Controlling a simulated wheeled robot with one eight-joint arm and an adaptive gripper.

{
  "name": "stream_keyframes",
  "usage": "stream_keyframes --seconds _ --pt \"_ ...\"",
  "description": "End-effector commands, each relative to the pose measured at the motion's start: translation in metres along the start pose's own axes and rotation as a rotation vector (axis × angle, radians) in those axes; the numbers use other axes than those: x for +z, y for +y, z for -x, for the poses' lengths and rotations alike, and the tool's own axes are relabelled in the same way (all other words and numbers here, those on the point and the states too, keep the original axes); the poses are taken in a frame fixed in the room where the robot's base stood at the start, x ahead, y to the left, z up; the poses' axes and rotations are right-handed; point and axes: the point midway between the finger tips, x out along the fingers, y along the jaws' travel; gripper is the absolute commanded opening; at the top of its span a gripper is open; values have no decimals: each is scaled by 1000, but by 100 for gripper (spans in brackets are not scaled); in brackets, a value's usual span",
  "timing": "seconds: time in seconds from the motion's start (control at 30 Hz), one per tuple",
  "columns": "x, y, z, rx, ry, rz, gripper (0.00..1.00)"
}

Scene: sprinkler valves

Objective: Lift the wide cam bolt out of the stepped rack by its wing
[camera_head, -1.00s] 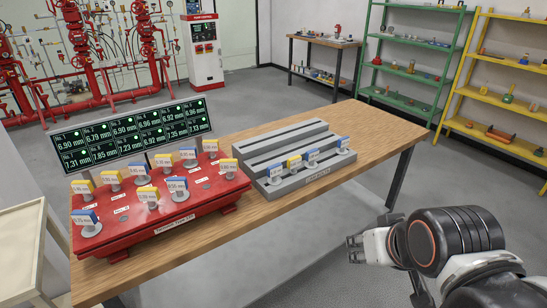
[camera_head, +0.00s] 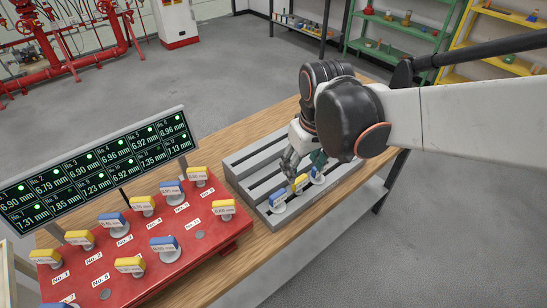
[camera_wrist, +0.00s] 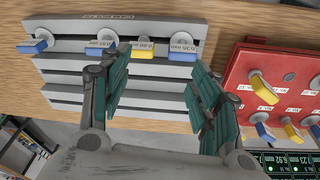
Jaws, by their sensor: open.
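The grey stepped rack (camera_head: 240,165) stands on the wooden table, with a row of winged cam bolts on its front step. In the head view a blue-winged bolt (camera_head: 277,200), a yellow-winged bolt (camera_head: 300,184) and another blue-winged bolt (camera_head: 317,174) show. My gripper (camera_head: 303,163) is open and empty above the rack. In the wrist view the middle yellow wing (camera_wrist: 143,50) and the right blue wing (camera_wrist: 182,48) lie between and beyond my fingers (camera_wrist: 158,70). I cannot tell which bolt is the wide one.
A red test block (camera_head: 215,238) with several blue- and yellow-winged bolts stands left of the rack. A display panel (camera_head: 95,170) of millimetre readings rises behind it. Bare wood table (camera_head: 268,245) lies in front of the rack. Shelves stand farther back.

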Motion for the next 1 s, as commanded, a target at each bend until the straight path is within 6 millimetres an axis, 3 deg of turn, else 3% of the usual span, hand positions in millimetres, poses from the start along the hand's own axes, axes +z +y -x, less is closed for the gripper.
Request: stream_keyframes --seconds 0.1,0.33,0.57,0.8,1.0 --pt "-22 -11 -2 -19 -63 63 57" --pt "-38 -30 -19 -47 -152 155 57" --pt "-36 -43 -40 -59 -188 201 57" --pt "-27 -45 -86 -59 -187 200 57" --pt "-22 -45 -108 -59 -186 200 57"
